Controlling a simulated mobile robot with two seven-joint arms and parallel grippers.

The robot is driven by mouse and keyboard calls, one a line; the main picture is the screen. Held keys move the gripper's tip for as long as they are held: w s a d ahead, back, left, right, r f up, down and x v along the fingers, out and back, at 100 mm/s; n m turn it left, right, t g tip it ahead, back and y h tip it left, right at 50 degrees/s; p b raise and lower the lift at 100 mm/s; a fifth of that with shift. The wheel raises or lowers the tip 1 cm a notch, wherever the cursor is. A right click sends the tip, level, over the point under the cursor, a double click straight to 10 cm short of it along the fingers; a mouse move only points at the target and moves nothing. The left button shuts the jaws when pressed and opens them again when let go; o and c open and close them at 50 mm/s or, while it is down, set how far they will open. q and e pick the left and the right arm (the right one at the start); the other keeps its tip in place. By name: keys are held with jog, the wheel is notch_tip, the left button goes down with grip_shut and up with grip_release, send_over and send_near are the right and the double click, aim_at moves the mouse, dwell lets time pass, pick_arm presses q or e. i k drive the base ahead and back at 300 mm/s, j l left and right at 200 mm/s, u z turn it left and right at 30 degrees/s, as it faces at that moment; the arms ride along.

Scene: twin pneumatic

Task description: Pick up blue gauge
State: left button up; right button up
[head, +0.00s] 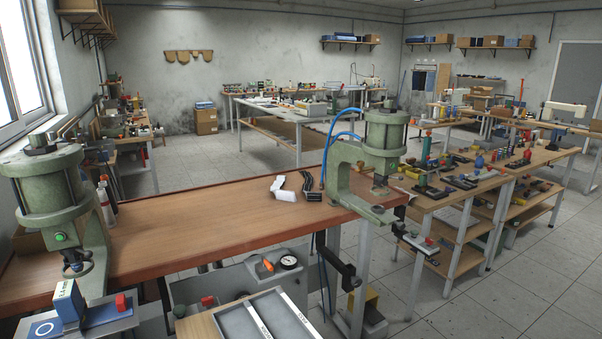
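A blue block with a white, lettered face (70,303), which looks like the blue gauge, stands on the grey plate (105,315) in front of the left green press (45,190), at the bottom left of the head view. A blue panel with a white ring (44,329) lies just in front of it. A red block (120,303) sits to its right on the same plate. Neither of my grippers shows in the head view.
A wooden bench (200,235) runs between the left press and a right green press (383,150). A white piece (284,188) and a black piece (309,187) lie on it. A grey two-slot tray (265,322), orange item (267,265) and round dial (289,262) are in front.

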aim_at(68, 300)
jog(key=j+u, duration=0.5)
jog(key=i+j+u, duration=0.1)
jog(key=j+u, duration=0.15)
jog(key=u, duration=0.2)
